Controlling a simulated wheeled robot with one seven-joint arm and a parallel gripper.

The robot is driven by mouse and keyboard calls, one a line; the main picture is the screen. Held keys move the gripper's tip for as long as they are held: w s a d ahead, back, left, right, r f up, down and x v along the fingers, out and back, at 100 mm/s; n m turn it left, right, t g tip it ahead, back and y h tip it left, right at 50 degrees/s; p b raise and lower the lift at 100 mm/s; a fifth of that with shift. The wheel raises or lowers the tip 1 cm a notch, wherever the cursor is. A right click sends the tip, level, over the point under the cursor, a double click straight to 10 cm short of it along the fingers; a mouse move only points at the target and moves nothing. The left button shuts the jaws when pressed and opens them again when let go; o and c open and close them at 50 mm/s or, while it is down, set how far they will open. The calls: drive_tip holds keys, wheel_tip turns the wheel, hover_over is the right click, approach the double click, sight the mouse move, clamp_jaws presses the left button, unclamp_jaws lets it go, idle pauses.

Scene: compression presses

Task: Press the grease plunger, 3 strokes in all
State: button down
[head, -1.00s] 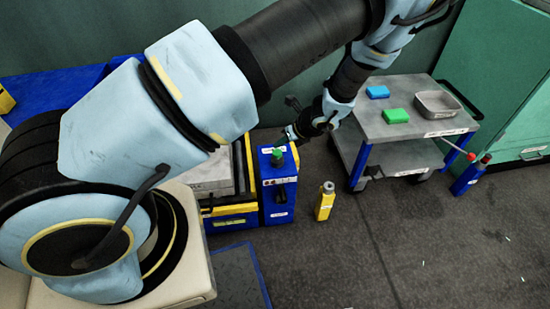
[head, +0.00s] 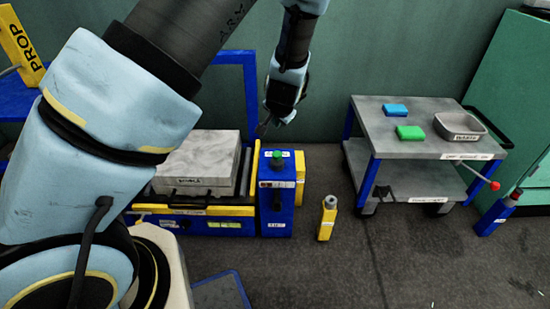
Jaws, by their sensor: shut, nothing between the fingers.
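I cannot read which plunger is labelled grease. A blue cabinet (head: 277,205) with a green-topped knob (head: 277,155) stands at the right end of the blue and yellow press. A short yellow post (head: 327,222) with a grey cap (head: 330,200) stands on the floor to its right. A blue post (head: 494,217) with a red-topped knob (head: 516,194) stands at the far right. My gripper (head: 263,129) is shut and empty, pointing down just above and left of the green knob in the picture. It appears apart from the knob, but its depth is hard to judge.
A grey block (head: 195,165) lies on the press. A grey cart (head: 425,142) carries a blue block (head: 395,110), a green block (head: 410,132) and a grey tray (head: 459,127). A red-tipped lever (head: 493,185) sticks out. The floor in front of the cart is clear.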

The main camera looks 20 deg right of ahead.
drive_tip(key=b, duration=0.7)
hover_over(276, 153)
drive_tip(key=s, duration=0.1)
wheel_tip(276, 153, down, 7)
drive_tip(key=shift+s+a+f, duration=0.1)
drive_tip(key=shift+s+a, duration=0.05)
drive_tip(key=shift+f+b, duration=0.4)
drive_tip(key=shift+f, duration=0.4)
drive_tip(key=shift+f, duration=0.15)
idle(0.9)
drive_tip(key=shift+f, duration=0.25)
drive_tip(key=shift+f+b, duration=0.5)
drive_tip(key=shift+f, duration=0.45)
idle(1.0)
idle(0.3)
drive_tip(key=shift+r+p, duration=1.3)
drive_tip(key=shift+r, duration=0.15)
